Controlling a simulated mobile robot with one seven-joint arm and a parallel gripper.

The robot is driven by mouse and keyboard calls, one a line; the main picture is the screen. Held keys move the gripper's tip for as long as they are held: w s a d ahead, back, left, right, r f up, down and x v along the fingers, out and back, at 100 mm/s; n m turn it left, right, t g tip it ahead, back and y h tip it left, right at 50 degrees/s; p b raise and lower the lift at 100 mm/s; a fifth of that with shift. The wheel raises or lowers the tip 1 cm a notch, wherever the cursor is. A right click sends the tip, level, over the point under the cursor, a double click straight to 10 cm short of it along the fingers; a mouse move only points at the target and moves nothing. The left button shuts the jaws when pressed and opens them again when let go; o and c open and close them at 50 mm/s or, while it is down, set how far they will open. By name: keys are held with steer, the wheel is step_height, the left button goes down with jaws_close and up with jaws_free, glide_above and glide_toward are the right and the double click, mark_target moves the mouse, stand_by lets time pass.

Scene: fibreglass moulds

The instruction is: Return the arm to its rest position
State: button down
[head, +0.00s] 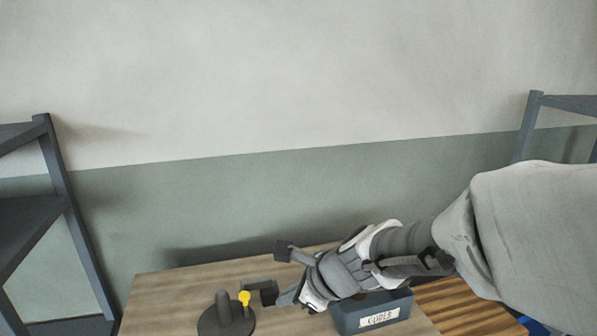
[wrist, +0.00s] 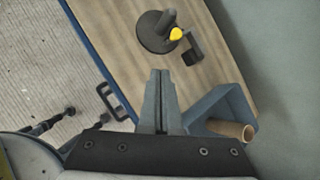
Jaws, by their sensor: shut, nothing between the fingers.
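My gripper (head: 287,298) is at the end of my arm, which reaches in from the right over the wooden table (head: 165,300) in the head view. In the wrist view the fingers of my gripper (wrist: 160,75) are together with nothing between them. They point toward a dark round base with an upright post (wrist: 152,35) and a yellow knob (wrist: 176,33), and appear apart from it. A small dark block (wrist: 193,48) is beside that base. In the head view the fingers are partly hard to make out against the wrist.
A blue-grey labelled bin (head: 345,322) stands on the table below my forearm; a brown tube (wrist: 232,129) sits in it. Dark shelving stands at the left (head: 60,190) and right (head: 527,125). The wall is behind. The table's left part is clear.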

steer(key=s+d+r+n+h, duration=0.3)
steer(key=s+d+n, duration=0.4)
steer(key=n, duration=0.3)
steer(key=s+d+r+n+h, duration=0.3)
steer(key=s+d+n, duration=0.5)
steer(key=n, duration=0.3)
steer(key=shift+d+r, duration=0.65)
steer(key=shift+d, duration=0.1)
